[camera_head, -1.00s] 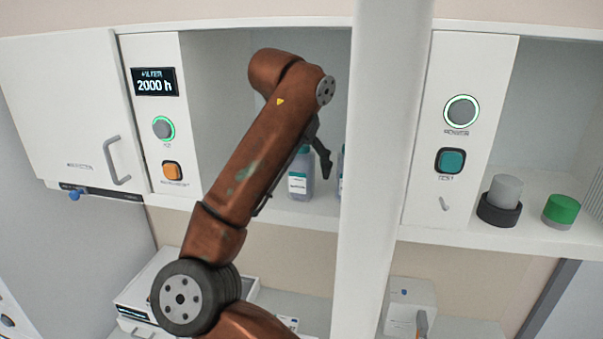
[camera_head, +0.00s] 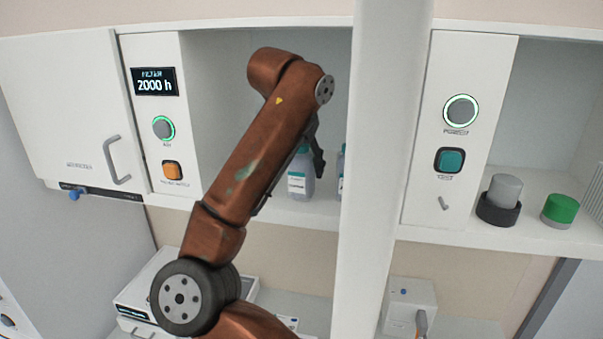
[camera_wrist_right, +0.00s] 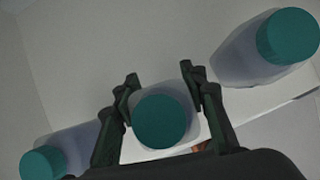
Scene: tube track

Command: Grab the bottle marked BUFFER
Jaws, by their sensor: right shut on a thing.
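My right gripper (camera_wrist_right: 163,78) is shut on a bottle with a teal cap (camera_wrist_right: 161,122), with one finger on each side of it in the wrist view. In the head view a clear bottle with a white and teal label (camera_head: 299,178) stands on the shelf beside the visible dark finger of my right gripper (camera_head: 318,158). The label's text is too small to read, so I cannot tell which bottle is marked BUFFER. My brown arm hides part of the gripper. My left gripper is out of view.
Two more teal-capped bottles flank the held one in the wrist view, a left bottle (camera_wrist_right: 45,162) and a right bottle (camera_wrist_right: 245,60). One bottle (camera_head: 341,172) is partly behind a white post (camera_head: 375,200). A grey-and-black container (camera_head: 500,200) and a green-topped jar (camera_head: 560,210) stand at right.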

